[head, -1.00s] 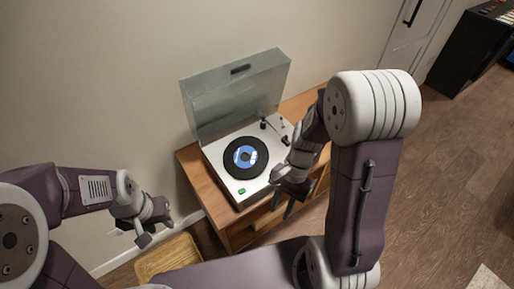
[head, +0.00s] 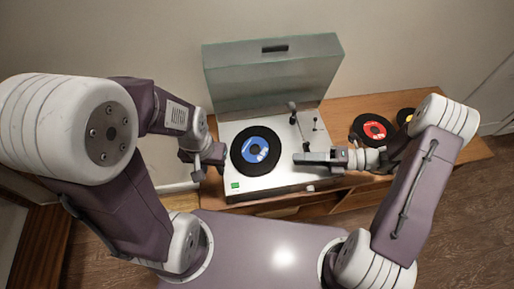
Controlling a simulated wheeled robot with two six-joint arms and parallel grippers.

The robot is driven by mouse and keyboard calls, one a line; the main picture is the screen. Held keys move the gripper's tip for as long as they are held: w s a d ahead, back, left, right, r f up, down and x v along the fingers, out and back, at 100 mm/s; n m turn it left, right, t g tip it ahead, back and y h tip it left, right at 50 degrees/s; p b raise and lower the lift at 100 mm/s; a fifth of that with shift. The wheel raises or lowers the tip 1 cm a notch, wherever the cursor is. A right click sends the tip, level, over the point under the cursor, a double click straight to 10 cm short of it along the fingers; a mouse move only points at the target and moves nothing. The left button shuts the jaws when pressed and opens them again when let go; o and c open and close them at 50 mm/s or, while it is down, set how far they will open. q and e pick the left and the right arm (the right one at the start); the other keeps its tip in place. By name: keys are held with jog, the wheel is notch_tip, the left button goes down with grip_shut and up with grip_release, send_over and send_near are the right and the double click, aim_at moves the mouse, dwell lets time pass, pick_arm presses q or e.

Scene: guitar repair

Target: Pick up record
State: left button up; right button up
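A black record with a blue label (head: 244,158) lies flat on the white turntable (head: 282,180), left of its tonearm. The turntable's clear lid (head: 272,85) stands raised behind it. My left gripper (head: 209,174) is at the turntable's left edge, beside the record and apart from it. Its fingers are small and dark, and I cannot tell how far apart they are. My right gripper (head: 305,159) is over the right part of the turntable, pointing left toward the record, with a gap between. Its fingers overlap in this view, so their opening is unclear.
The turntable stands on a wooden cabinet (head: 350,103). A record with a red label (head: 372,129) and a partly hidden one with a yellow label (head: 405,116) lie on the cabinet to the right. The wall is close behind the lid. Wooden floor is open at right.

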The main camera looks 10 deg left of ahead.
jog(key=x, duration=0.5)
jog(key=shift+s+f, duration=0.1)
jog(key=shift+s, duration=0.25)
jog(key=shift+w+a+f, duration=0.1)
jog(key=shift+a, duration=0.15)
grip_shut()
dwell(0.8)
